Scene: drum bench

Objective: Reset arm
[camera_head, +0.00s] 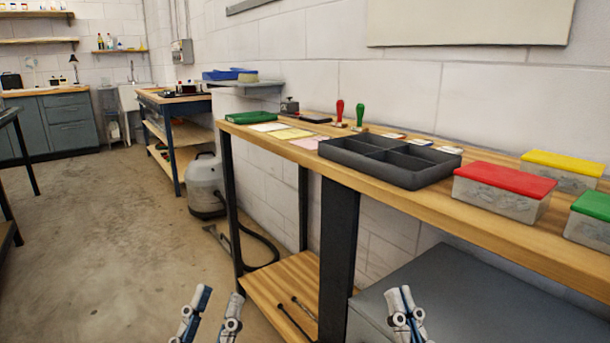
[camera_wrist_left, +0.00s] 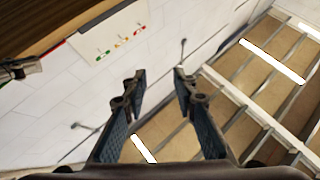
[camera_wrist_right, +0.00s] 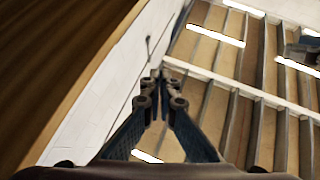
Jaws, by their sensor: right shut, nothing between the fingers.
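My left gripper (camera_head: 217,308) is at the bottom of the head view, in front of the bench and below its top. Its fingers stand apart with nothing between them, and the left wrist view shows the same gap (camera_wrist_left: 158,88). My right gripper (camera_head: 402,303) is at the bottom right of the head view, in front of the grey box under the bench. Its fingertips meet in the right wrist view (camera_wrist_right: 161,82), with nothing held. Both grippers point upward and are clear of the bench top.
The wooden bench (camera_head: 530,252) holds a dark divided tray (camera_head: 400,178), a red-lidded box (camera_head: 503,190), a yellow-lidded box (camera_head: 562,170), a green-lidded box (camera_head: 590,220) and two stamps (camera_head: 340,110). A grey box (camera_head: 470,300) stands below. The floor (camera_head: 110,240) at left is open.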

